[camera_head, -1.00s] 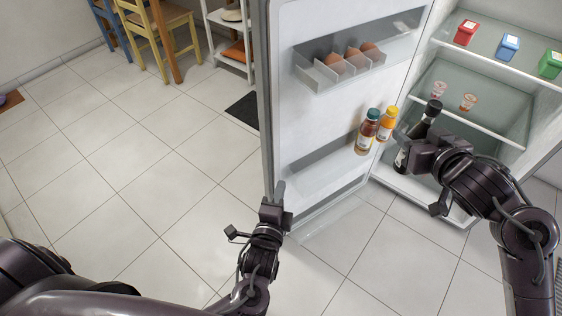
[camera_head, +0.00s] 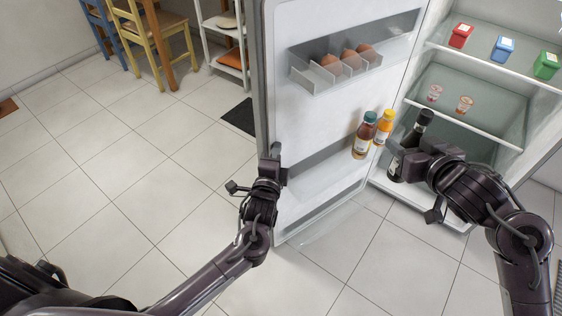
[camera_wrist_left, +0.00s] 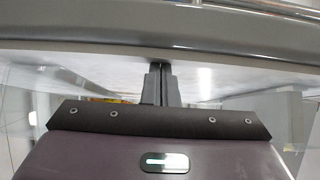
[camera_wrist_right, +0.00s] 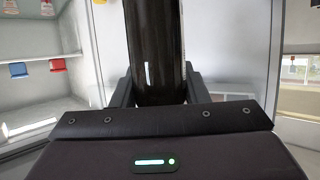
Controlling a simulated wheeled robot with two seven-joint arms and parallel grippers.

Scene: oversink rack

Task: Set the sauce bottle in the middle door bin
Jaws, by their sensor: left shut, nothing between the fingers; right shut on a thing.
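The sauce bottle (camera_head: 421,128) is dark with a black cap and stands upright or nearly so in my right gripper (camera_head: 398,158). The right gripper is shut on it; in the right wrist view the dark bottle (camera_wrist_right: 155,45) fills the space between the fingers. The bottle is in front of the fridge opening, right of the door. The middle door bin (camera_head: 325,172) is on the open door's inner side and holds two bottles at its right end; its left part is empty. My left gripper (camera_head: 275,152) is shut and empty at the door's free edge; its closed fingers (camera_wrist_left: 162,82) show in the left wrist view.
A green-capped bottle (camera_head: 364,138) and a yellow-capped orange bottle (camera_head: 383,128) stand in the bin. An egg bin (camera_head: 335,68) is above.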

